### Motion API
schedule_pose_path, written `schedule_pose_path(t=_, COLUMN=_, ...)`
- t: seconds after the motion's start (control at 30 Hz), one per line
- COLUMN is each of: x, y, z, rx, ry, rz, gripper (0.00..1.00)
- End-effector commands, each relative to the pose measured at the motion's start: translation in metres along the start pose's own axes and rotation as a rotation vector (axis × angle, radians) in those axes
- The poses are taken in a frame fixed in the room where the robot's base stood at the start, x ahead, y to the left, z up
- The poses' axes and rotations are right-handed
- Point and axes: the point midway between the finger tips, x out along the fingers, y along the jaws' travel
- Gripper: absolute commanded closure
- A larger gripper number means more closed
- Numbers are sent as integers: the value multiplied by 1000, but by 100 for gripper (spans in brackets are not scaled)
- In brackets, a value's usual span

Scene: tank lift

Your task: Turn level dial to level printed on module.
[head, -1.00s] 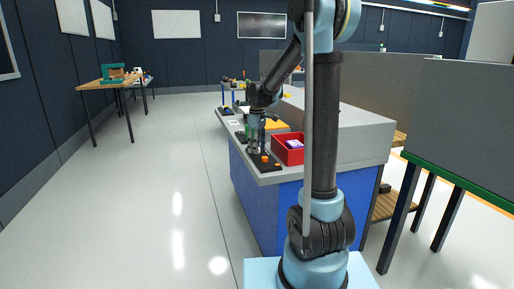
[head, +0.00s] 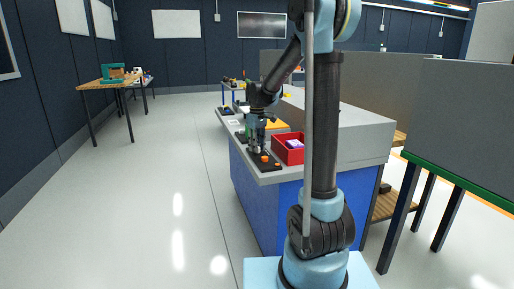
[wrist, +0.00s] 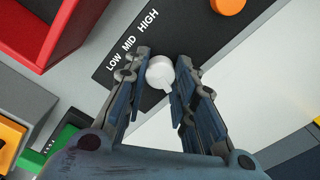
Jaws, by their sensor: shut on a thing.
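The level dial (wrist: 159,72) is a white round knob with a short pointer on the black panel (wrist: 190,30) in the wrist view. Its pointer is toward the lower right of the picture. LOW, MID and HIGH are printed in white on the panel to its upper left. My gripper (wrist: 161,84) has its fingers on either side of the dial and is shut on it. In the head view my gripper (head: 257,147) is over the counter's near left end; the dial is hidden there. A small purple and white item (head: 294,144), possibly the module, lies in the red bin; its print is unreadable.
The red bin (head: 290,157) stands right of the panel on the grey counter (head: 350,140). An orange knob (wrist: 228,5) sits on the same panel. A green piece (wrist: 66,141) lies lower left in the wrist view. The floor left of the counter is clear.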

Motion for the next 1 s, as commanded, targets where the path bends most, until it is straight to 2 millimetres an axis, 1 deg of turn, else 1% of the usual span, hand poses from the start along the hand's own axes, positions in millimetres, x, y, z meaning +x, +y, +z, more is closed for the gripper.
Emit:
schedule_pose_path(t=0.2, x=-1, y=2, z=-1, rx=173, ry=2, rz=3, gripper=99)
schedule_pose_path(t=0.5, x=-1, y=2, z=-1, rx=351, ry=3, rz=4, gripper=99)
schedule_pose_path(t=0.7, x=-1, y=2, z=-1, rx=410, ry=3, rz=4, gripper=99)
schedule_pose_path(t=1.0, x=-1, y=3, z=-2, rx=431, ry=4, rz=4, gripper=99)
